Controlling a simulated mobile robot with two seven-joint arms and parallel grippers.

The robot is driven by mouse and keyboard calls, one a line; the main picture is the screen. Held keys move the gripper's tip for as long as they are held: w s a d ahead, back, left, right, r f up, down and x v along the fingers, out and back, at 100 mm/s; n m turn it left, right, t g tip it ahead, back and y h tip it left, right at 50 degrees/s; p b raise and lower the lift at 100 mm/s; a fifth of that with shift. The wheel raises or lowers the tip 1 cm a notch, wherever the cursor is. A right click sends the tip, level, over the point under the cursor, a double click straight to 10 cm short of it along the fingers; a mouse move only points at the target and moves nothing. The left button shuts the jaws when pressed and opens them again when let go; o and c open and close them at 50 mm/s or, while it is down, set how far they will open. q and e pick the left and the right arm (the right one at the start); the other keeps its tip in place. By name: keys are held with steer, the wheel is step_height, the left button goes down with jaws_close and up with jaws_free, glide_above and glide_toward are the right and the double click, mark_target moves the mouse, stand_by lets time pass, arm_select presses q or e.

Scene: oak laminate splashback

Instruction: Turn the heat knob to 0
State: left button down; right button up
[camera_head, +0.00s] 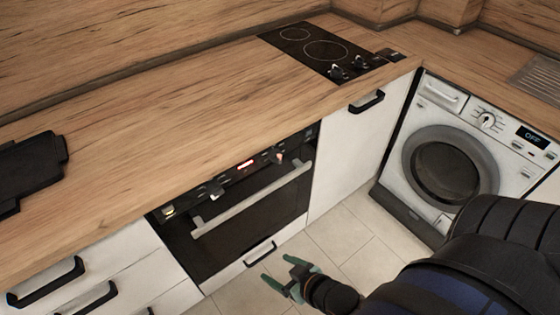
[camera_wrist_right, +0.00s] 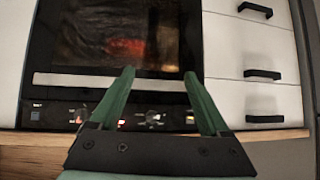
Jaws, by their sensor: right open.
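The black built-in oven has a control panel with a left knob (camera_head: 215,190) and a right knob (camera_head: 278,156), with a small red lit display (camera_head: 245,164) between them. The panel shows upside down and small in the right wrist view (camera_wrist_right: 150,117); its markings are unreadable. I cannot tell which knob is the heat knob or where it points. My right gripper (camera_head: 278,272) has green fingers, open and empty, low in front of the oven and apart from the knobs. The fingers also show in the right wrist view (camera_wrist_right: 158,75). My left gripper is not in view.
The oven door handle (camera_head: 250,200) sticks out below the panel. A black hob (camera_head: 325,52) with its own knobs (camera_head: 350,68) is set in the wooden worktop (camera_head: 170,120). A washing machine (camera_head: 450,165) stands at right. A dark flat object (camera_head: 30,165) lies at left.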

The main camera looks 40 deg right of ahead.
steer(key=w+d+m+t+h+b, duration=0.2)
steer(key=w+d+t+b, duration=0.15)
steer(key=w+d, duration=0.35)
steer(key=m+t+b, duration=0.2)
steer(key=t+b, duration=0.3)
glide_toward(280, 160)
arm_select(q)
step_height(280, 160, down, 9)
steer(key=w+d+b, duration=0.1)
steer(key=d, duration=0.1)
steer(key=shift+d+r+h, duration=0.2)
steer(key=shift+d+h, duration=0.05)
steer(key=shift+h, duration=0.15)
arm_select(e)
steer(key=shift+g, duration=0.25)
steer(key=w, duration=0.9)
steer(key=shift+w+d+r, duration=0.1)
steer(key=shift+w, duration=0.25)
steer(key=shift+c, duration=0.3)
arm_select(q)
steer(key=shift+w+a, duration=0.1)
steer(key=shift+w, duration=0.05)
arm_select(e)
jaws_close()
